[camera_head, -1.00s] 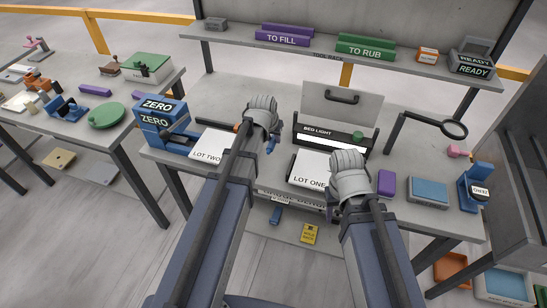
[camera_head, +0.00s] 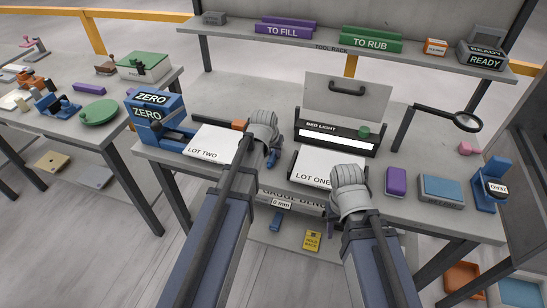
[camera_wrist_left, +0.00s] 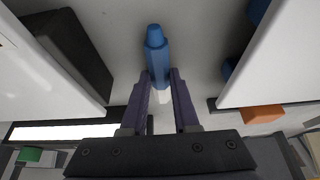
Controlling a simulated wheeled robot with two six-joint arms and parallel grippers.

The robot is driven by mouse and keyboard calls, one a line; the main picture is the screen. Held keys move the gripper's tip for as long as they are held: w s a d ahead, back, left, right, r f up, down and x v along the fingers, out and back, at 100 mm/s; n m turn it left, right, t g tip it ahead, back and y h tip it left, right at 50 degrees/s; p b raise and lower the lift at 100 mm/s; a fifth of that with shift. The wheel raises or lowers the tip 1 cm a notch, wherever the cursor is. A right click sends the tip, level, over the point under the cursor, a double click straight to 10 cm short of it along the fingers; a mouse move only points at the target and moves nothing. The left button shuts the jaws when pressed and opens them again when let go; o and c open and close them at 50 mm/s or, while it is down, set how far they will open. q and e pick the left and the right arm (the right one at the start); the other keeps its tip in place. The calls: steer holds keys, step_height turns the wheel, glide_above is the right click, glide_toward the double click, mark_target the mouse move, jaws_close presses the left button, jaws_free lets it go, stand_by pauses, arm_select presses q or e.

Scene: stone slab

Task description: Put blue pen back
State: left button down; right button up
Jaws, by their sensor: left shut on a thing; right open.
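The blue pen (camera_wrist_left: 156,52) is between the fingers of my left gripper (camera_wrist_left: 161,76) in the left wrist view. Its blue end sticks out beyond the fingertips and a pale part shows between the fingers. In the head view, my left gripper (camera_head: 272,157) is over the bench between the LOT TWO board (camera_head: 205,146) and the LOT ONE board (camera_head: 312,178); my arm partly hides this spot. My right gripper (camera_head: 332,222) is low at the bench's front, beside LOT ONE, mostly hidden by its own wrist.
The BED LIGHT box (camera_head: 338,142) stands behind LOT ONE. A blue ZERO stand (camera_head: 157,118) is at the left. A purple block (camera_head: 396,181), a blue box (camera_head: 441,190) and a magnifier (camera_head: 466,122) are at the right. A tool rack (camera_head: 345,50) spans the back.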

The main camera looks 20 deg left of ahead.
arm_select(q)
steer(key=shift+f, duration=0.15)
steer(key=c, duration=0.7)
jaws_free()
steer(key=shift+o, duration=0.2)
steer(key=p+v, duration=1.1)
steer(key=v, duration=0.1)
steer(key=s+d+m+g, duration=0.1)
steer(key=s+d+g, duration=0.1)
steer(key=s+d, duration=0.4)
steer(key=s+d+f+m+g+y, duration=0.1)
steer(key=s+d+m+g, duration=0.1)
steer(key=s+d, duration=0.5)
steer(key=s+g, duration=0.1)
steer(key=s, duration=0.4)
steer(key=shift+d+f+y, duration=0.2)
steer(key=shift+d+y, duration=0.05)
steer(key=shift+y, duration=0.05)
